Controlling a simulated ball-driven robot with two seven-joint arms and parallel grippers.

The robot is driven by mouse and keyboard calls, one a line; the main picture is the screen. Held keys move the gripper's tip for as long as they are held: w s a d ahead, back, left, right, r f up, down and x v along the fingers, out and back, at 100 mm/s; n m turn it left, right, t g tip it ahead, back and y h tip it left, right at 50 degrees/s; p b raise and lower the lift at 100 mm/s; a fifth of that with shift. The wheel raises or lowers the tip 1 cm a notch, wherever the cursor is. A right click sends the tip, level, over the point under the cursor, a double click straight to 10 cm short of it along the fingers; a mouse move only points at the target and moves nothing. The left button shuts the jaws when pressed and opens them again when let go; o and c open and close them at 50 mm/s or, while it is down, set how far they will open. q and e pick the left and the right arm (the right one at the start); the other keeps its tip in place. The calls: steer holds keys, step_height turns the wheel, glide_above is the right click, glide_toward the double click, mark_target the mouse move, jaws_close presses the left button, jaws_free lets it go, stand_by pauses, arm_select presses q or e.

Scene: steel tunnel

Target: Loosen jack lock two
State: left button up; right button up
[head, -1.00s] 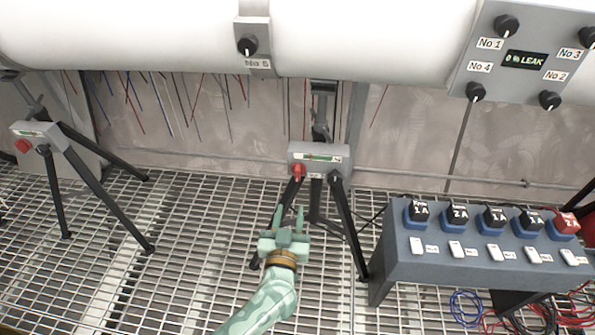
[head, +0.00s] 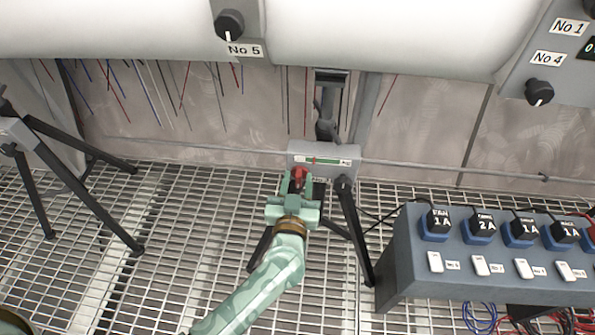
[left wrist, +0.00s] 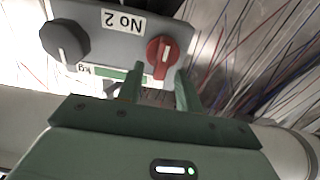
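Jack two is a grey box (head: 335,153) on a black tripod under the white pipe. A "No 2" label (left wrist: 123,21) shows in the left wrist view, upside down. The box carries a red knob (head: 299,175), also in the left wrist view (left wrist: 165,54), a dark knob (head: 343,184), also there (left wrist: 65,42), and a green-marked gauge (head: 322,161). My left gripper (head: 298,184) is open and empty. In the left wrist view its fingertips (left wrist: 160,76) are apart, just short of the red knob and roughly to either side of it; contact cannot be told. My right gripper is out of view.
Another tripod jack (head: 18,132) stands at the left. A blue-grey switch box (head: 400,265) with plugs and white switches stands at the right, cables beside it. Thin coloured wires hang behind. The pipe carries a "No 5" knob (head: 229,24). The grating (head: 180,240) between the jacks is clear.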

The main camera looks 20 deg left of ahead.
arm_select(q)
steer(key=shift+w+a, duration=0.1)
steer(key=shift+w, duration=0.3)
jaws_close()
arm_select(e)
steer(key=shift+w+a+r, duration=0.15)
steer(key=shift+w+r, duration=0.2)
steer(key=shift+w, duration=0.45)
